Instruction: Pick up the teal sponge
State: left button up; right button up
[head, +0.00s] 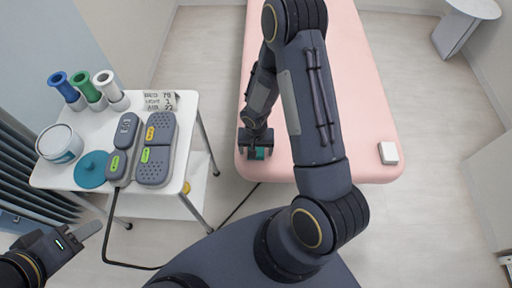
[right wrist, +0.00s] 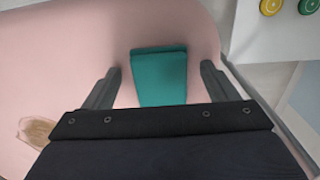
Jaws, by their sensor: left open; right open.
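The teal sponge (right wrist: 160,78) lies on the pink treatment bed (right wrist: 60,60). In the right wrist view it sits between the two fingers of my right gripper (right wrist: 161,69), with a gap on each side. In the head view, my right gripper (head: 257,143) is over the bed's near left corner. Only a bit of the sponge (head: 259,155) shows beneath it; the rest is hidden by the gripper. My right gripper is open and holds nothing. My left gripper (head: 82,234) is open and empty at the lower left, beside the white cart and away from the bed.
The white cart (head: 182,150) left of the bed carries colored rolls (head: 72,95), a white tub (head: 60,144), a teal disc (head: 91,169) and grey handsets (head: 156,150). A white block (head: 388,153) lies on the bed's right corner. A brownish patch (right wrist: 38,131) shows on the bed.

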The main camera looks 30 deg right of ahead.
jog(key=c, duration=1.1)
jog(key=shift+r, duration=0.15)
jog(key=shift+r, duration=0.2)
notch_tip(320, 180, up, 2)
jog(key=shift+w+r, duration=0.1)
jog(key=shift+r, duration=0.1)
jog(key=s+a+r, duration=0.1)
jog(key=a+r, duration=0.2)
jog(key=a, duration=0.1)
jog(key=s+a+r, duration=0.1)
jog(key=a+r, duration=0.2)
jog(key=a, duration=0.2)
jog(key=a+r, duration=0.4)
jog(key=shift+s+a+b, duration=0.35)
jog(key=shift+s+a, duration=0.05)
